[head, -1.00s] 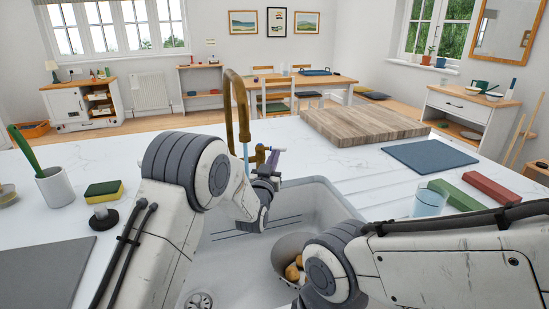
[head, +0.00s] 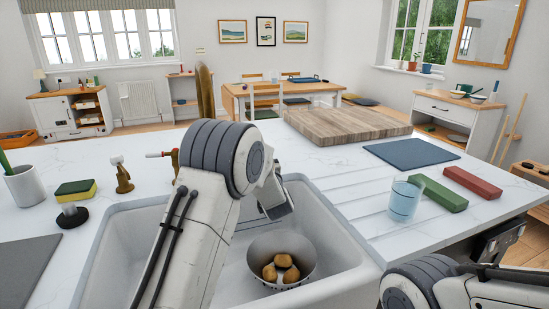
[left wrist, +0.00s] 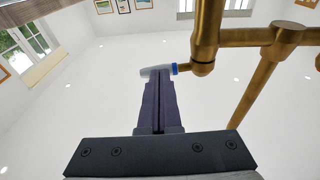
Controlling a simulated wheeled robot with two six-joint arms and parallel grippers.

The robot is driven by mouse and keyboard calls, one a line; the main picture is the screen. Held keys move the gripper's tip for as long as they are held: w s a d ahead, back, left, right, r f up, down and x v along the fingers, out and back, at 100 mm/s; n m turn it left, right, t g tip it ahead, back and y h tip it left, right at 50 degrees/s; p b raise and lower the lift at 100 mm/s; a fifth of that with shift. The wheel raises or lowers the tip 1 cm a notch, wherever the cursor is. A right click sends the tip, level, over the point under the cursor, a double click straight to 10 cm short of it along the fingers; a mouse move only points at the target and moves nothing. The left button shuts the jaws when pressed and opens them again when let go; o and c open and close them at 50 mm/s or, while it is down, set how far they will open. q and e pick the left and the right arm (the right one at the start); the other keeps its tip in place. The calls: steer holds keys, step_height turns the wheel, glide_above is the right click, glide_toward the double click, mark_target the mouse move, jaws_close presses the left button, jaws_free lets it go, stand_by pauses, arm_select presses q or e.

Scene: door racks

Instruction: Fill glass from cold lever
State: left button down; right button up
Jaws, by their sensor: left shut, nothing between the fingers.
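The glass (head: 405,200) stands upright on the ridged drainer right of the sink, with pale blue contents. The cold lever (left wrist: 158,71), a pale handle with a blue ring on the brass tap (left wrist: 207,40), shows in the left wrist view. My left gripper (left wrist: 160,84) is shut and empty, its dark fingertips close to this lever; I cannot tell whether they touch. In the head view my left arm hides the cold lever, the fingertips and most of the tap. The spout (head: 205,92) shows only partly, and its outlet is hidden.
A colander (head: 283,262) with potatoes stands in the white sink (head: 345,245). Green (head: 438,194) and red (head: 472,183) blocks lie beside the glass. A wooden board (head: 345,125) and grey mat (head: 410,153) lie behind. The red-ringed lever (head: 160,155) is left of my arm.

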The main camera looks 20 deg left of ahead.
arm_select(q)
steer(key=shift+w, duration=0.25)
stand_by(0.4)
